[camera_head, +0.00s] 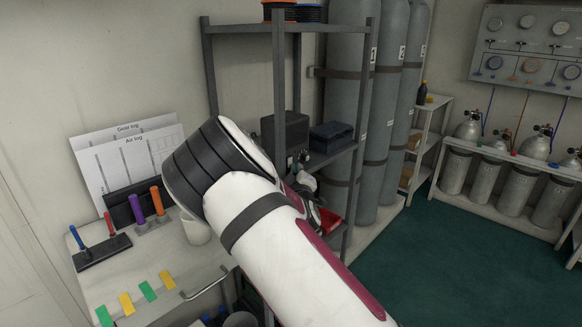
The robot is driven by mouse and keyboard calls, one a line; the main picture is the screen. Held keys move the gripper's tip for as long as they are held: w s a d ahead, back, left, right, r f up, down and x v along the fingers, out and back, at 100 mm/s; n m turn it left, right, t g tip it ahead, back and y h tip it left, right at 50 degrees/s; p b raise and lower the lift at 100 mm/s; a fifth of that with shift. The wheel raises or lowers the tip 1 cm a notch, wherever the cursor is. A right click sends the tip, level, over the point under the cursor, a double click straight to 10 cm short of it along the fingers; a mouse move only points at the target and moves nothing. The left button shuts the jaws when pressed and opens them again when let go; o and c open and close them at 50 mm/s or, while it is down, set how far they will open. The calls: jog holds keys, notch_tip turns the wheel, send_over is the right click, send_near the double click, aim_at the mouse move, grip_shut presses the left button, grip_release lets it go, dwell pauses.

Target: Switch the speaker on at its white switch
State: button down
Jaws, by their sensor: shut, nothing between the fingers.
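The speaker appears to be the dark box (291,131) standing on the middle shelf of the grey rack, just beyond my arm. Its lower front is partly covered by my arm, and I cannot make out the white switch. My arm crosses the middle of the view, and its white wrist shows behind the forearm, in front of the shelf. My gripper (301,160) is only partly seen, small and dark, close to the lower front of the box. It is shut and holds nothing. I cannot tell whether it touches the speaker.
A dark blue case (331,137) sits right of the speaker. The rack's post (279,84) stands close by. A red tray (328,222) lies lower down. Tall grey cylinders (389,110) stand behind. A bench (154,262) with coloured tags and handles is at left. Green floor is clear at right.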

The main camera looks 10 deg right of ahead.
jog(key=shift+a+f, duration=0.1)
dwell(0.3)
jog(key=shift+s+d+p, duration=0.4)
jog(key=shift+s, duration=0.15)
jog(key=shift+s+d+r+p, duration=0.2)
jog(key=shift+s+d+p, duration=0.55)
jog(key=shift+s, duration=0.25)
jog(key=shift+s+d+r+p, duration=0.2)
jog(key=shift+s+d+p, duration=0.55)
jog(key=shift+s, duration=0.25)
